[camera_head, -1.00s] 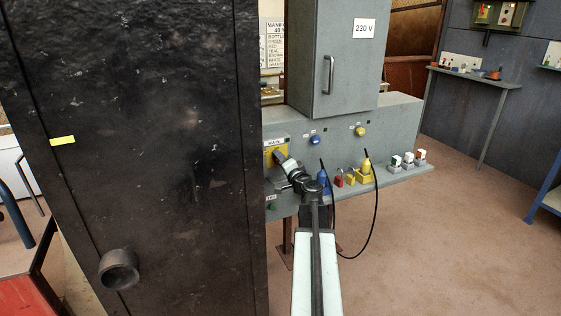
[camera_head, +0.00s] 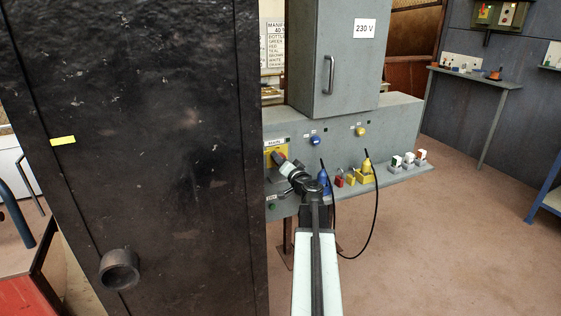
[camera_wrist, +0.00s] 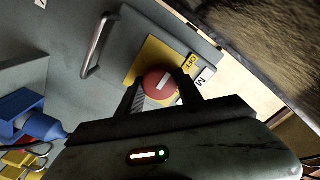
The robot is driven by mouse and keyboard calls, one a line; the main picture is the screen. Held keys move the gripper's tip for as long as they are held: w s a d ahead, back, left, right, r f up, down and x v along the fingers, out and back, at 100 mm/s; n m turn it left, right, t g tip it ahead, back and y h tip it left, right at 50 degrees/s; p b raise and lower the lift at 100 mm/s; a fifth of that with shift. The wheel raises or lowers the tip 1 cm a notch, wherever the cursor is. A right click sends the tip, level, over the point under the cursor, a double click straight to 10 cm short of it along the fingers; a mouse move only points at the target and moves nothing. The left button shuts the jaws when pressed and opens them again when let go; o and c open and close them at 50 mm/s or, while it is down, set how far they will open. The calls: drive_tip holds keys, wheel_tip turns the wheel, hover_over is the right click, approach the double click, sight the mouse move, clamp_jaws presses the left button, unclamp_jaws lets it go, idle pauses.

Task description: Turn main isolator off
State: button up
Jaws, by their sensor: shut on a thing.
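The main isolator is a red round knob (camera_wrist: 158,84) with a white bar, on a yellow plate (camera_wrist: 143,62) marked OFF in the wrist view. In the head view the yellow plate (camera_head: 270,157) sits at the left end of the grey panel under a MAIN label, and a little red shows at my gripper's tip. My gripper (camera_wrist: 160,92) is shut on the knob, one finger on each side of it. In the head view my gripper (camera_head: 281,157) reaches the plate from the lower right. The knob's far side is hidden.
A tall black cabinet (camera_head: 150,150) stands close on the left of my arm. A grey 230 V cabinet (camera_head: 335,50) with a handle rises above the panel. Blue (camera_head: 325,180) and yellow (camera_head: 364,172) plugs with a black cable (camera_head: 376,215) are right of my gripper. Open floor lies right.

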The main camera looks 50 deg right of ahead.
drive_tip(key=shift+w+r, duration=0.1)
drive_tip(key=o, duration=1.4)
drive_tip(key=shift+c, duration=0.2)
drive_tip(key=v, duration=0.7)
drive_tip(key=shift+s+a, duration=0.15)
drive_tip(key=shift+s, duration=0.2)
drive_tip(key=shift+s, duration=0.1)
